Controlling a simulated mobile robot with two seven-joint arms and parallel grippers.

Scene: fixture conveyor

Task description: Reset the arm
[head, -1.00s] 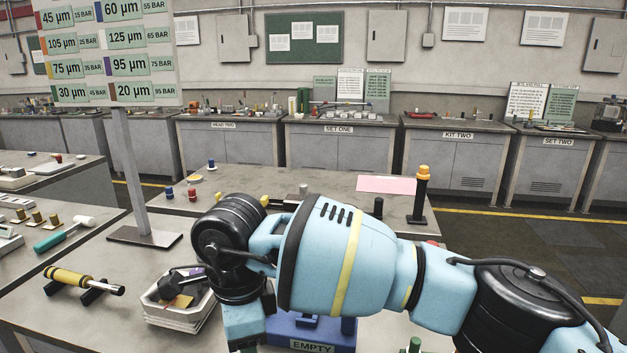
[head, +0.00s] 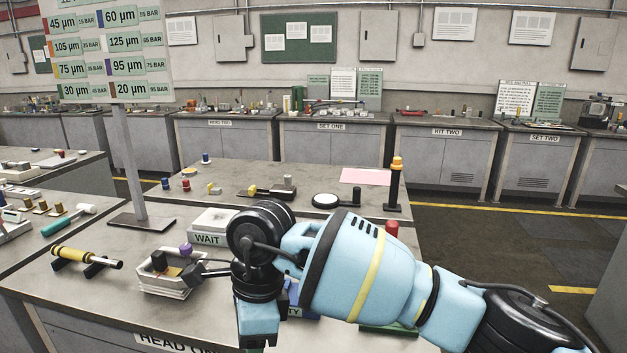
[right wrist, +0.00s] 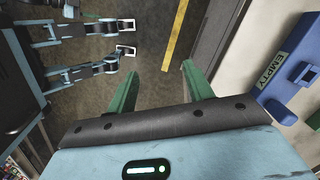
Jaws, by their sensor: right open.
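My right arm (head: 345,265) is pale blue and black and crosses the lower middle of the head view, in front of the bench. Its gripper is cut off by the bottom edge there. In the right wrist view my right gripper (right wrist: 160,82) is open, its two green fingers wide apart. Nothing is between them, and the floor shows behind. The blue EMPTY fixture (right wrist: 290,75) lies to its right, apart from the fingers. In the head view the arm hides most of that fixture (head: 292,300). I do not see my left gripper.
The bench holds a pale tray (head: 165,291) with dark parts, a yellow-handled tool (head: 75,256) on black rests and a WAIT block (head: 207,239). A sign post (head: 127,165) stands behind. A black post with an orange top (head: 396,180) stands right. The floor at right is clear.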

